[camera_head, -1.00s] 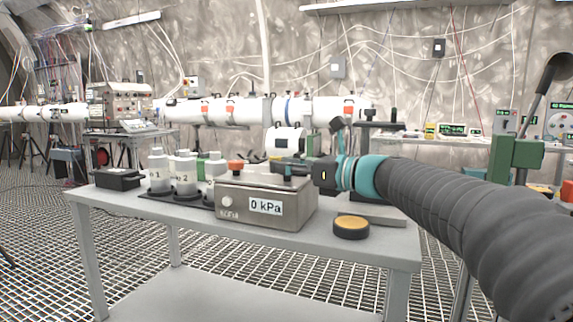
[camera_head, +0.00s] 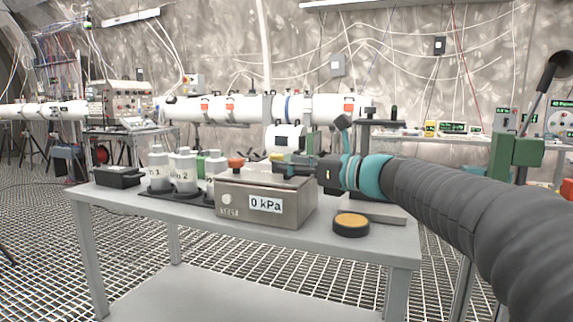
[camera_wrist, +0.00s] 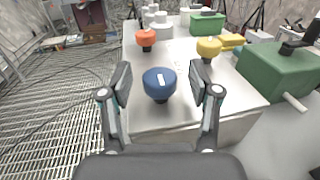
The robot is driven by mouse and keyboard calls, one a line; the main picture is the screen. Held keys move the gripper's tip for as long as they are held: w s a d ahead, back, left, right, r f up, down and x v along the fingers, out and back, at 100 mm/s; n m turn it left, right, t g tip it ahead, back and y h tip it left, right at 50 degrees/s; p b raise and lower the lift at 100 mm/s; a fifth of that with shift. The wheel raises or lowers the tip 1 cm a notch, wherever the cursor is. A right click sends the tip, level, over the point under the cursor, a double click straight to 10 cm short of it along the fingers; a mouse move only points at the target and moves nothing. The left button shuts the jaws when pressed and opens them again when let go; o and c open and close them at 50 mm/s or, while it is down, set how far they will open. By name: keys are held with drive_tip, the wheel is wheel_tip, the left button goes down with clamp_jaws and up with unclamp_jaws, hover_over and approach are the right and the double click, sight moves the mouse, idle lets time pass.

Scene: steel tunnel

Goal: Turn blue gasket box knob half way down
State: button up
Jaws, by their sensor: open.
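The gasket box (camera_head: 290,210) is a grey metal box on the table, with a display reading 0 kPa on its front. In the wrist view its top (camera_wrist: 185,75) carries a blue knob (camera_wrist: 159,83) with a white mark, a red-orange knob (camera_wrist: 146,38) and a yellow knob (camera_wrist: 208,47). My gripper (camera_wrist: 162,88) is open, with one finger on each side of the blue knob and a visible gap on both sides. In the head view my gripper (camera_head: 290,167) is over the box top from the right, and the blue knob is hidden there.
White cylinders (camera_head: 182,172) stand in a dark rack left of the box. A black disc with a yellow top (camera_head: 351,224) lies at the right. A green block (camera_wrist: 280,70) stands right of the box in the wrist view. The table's front strip (camera_head: 330,245) is clear.

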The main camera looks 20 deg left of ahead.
drive_tip(key=v, duration=1.1)
drive_tip(key=shift+r, duration=0.1)
idle(3.5)
drive_tip(key=s+d+f+n+h+p, duration=0.5)
drive_tip(key=s+d+f+n+h, duration=1.2)
drive_tip(key=s+d+f+n, duration=0.4)
drive_tip(key=s+d+f, duration=0.2)
drive_tip(key=s+f, duration=0.2)
drive_tip(key=shift+s+d+t, duration=0.25)
drive_tip(key=shift+d+t, duration=0.05)
drive_tip(key=shift+d, duration=0.05)
idle(0.3)
